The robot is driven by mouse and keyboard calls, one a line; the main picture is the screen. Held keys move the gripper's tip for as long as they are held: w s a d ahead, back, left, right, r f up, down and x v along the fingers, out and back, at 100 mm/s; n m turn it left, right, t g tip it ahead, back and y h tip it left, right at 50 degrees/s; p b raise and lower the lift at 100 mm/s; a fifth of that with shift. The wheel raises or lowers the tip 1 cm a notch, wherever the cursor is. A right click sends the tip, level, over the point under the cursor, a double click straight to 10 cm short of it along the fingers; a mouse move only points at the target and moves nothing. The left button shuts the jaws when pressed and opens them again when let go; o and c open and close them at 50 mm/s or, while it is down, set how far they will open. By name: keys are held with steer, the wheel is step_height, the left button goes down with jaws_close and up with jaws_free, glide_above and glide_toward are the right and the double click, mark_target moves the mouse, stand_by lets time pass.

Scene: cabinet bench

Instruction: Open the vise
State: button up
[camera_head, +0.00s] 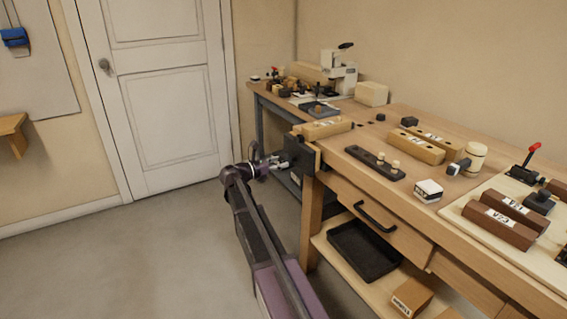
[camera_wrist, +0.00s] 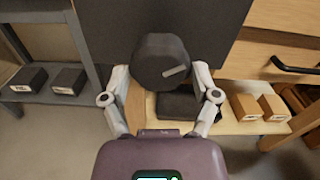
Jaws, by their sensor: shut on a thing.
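The vise (camera_head: 298,152) is a dark block mounted on the left end of the wooden bench. In the wrist view its dark front plate (camera_wrist: 205,25) fills the top middle. A round dark knob (camera_wrist: 158,50) with a pale line on its face stands out in front of the plate. My gripper (camera_wrist: 161,72) has one pale finger on each side of the knob and is shut on it. In the head view my gripper (camera_head: 268,165) is right at the front of the vise; the knob is mostly hidden there.
The bench top (camera_head: 375,125) carries wooden blocks, a dark strip with pegs (camera_head: 375,163) and a mallet (camera_head: 468,160). A drawer with a black handle (camera_head: 375,217) is below. A black tray (camera_head: 363,250) sits on the lower shelf. The floor (camera_head: 150,250) to the left is clear.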

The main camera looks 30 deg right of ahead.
steer(key=shift+n, duration=1.3)
steer(key=shift+n, duration=1.4)
steer(key=o, duration=0.9)
steer(key=shift+a, duration=0.15)
steer(key=a, duration=0.6)
steer(key=shift+a, duration=0.4)
